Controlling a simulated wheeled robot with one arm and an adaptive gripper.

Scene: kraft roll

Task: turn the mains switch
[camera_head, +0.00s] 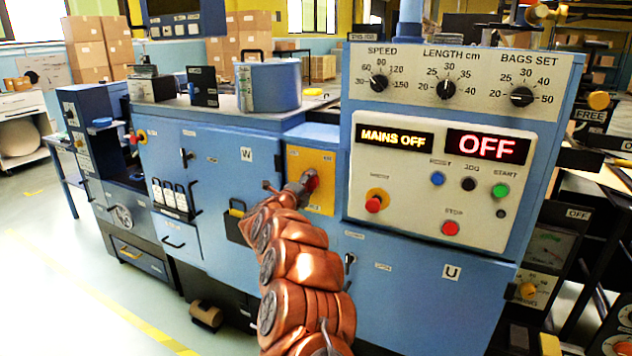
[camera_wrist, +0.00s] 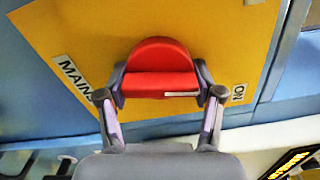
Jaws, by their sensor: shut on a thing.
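The mains switch is a red rotary knob (camera_wrist: 160,68) on a yellow plate (camera_wrist: 85,30) in the wrist view. Labels reading MAINS and ON show on the plate. My gripper (camera_wrist: 161,88) has a finger on each side of the knob and is shut on it. A white mark shows on the knob, toward the ON label. In the head view the yellow plate (camera_head: 322,163) is on the blue machine front, and my gripper (camera_head: 306,182) reaches it, largely covering the red knob. The display (camera_head: 394,136) reads MAINS OFF.
The control panel (camera_head: 400,205) right of the plate carries dials, coloured buttons and an OFF display (camera_head: 486,147). A red knob on a yellow disc (camera_head: 375,201) sits close to my arm. Blue cabinets (camera_head: 215,190) stand on the left.

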